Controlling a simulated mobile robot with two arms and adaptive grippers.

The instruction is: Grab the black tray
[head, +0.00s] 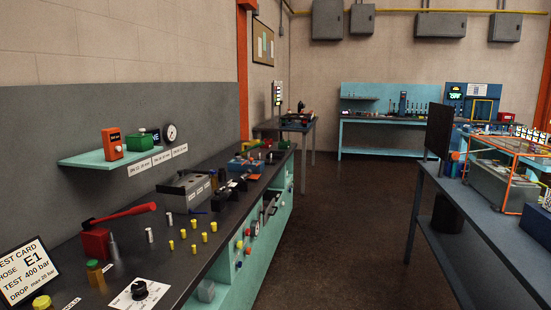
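I cannot make out a black tray for certain in the head view. Small dark items (228,190) sit on the left workbench beside a grey block (187,187), but they are too small to identify. A black upright panel (438,131) stands at the near left end of the right bench, and a dark container (447,217) sits beneath that bench. Neither of my grippers is in view.
The dark-topped left workbench (150,255) holds a red hand pump (96,242), several yellow fittings, a dial (139,289) and a test card (27,272). The brown floor (335,235) between the benches is clear. A teal bench (385,120) stands at the back.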

